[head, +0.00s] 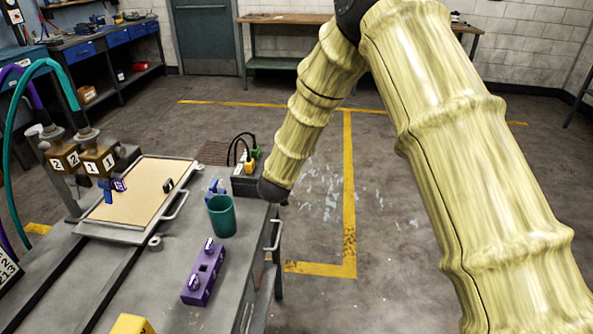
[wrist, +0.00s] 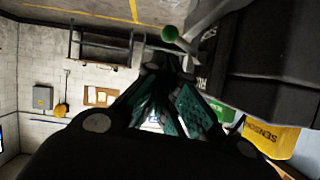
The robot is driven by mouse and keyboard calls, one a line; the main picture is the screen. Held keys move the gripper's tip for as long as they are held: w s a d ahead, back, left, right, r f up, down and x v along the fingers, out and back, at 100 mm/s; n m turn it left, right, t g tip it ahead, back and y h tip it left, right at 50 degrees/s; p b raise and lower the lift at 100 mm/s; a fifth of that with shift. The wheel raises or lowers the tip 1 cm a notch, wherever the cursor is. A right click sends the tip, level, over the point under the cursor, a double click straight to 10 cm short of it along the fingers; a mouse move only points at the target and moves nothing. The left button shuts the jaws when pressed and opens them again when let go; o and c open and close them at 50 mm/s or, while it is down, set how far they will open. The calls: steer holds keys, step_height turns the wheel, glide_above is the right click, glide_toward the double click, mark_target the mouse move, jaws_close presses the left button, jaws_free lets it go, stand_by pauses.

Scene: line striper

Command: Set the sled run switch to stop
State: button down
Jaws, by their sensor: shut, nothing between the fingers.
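In the head view a purple box (head: 204,272) with small raised parts on top lies near the bench's right edge. Its markings are too small to read, and I cannot tell whether it carries the sled run switch. No switch position is readable. My gripper (wrist: 160,112) shows in the wrist view with its teal-padded fingers together, holding nothing. In the head view my arm ends at the bench's right edge, beyond the purple box, and the fingers are not clearly seen there.
A green cup (head: 222,217) stands between the purple box and my arm's end. A dark box (head: 244,187) with plugged cables is beside the arm's end. A framed tan plate (head: 137,196) lies left. Floor right is clear.

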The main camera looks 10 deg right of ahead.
steer(key=shift+r, duration=0.1)
steer(key=shift+w+a+p, duration=0.15)
steer(key=shift+a+p, duration=0.2)
steer(key=shift+a, duration=0.25)
steer(key=shift+r, duration=0.1)
steer(key=r+p, duration=0.1)
steer(key=d+r+p, duration=0.1)
steer(key=r, duration=0.1)
steer(key=shift+w+r+p, duration=0.2)
steer(key=shift+r+p, duration=0.1)
steer(key=shift+p, duration=0.1)
steer(key=shift+s+r, duration=0.1)
steer(key=shift+r, duration=0.2)
steer(key=b+v, duration=0.1)
steer(key=v, duration=0.8)
steer(key=shift+s+d+b, duration=0.25)
steer(key=shift+s+b, duration=0.1)
steer(key=shift+s, duration=0.05)
steer(key=shift+f, duration=0.1)
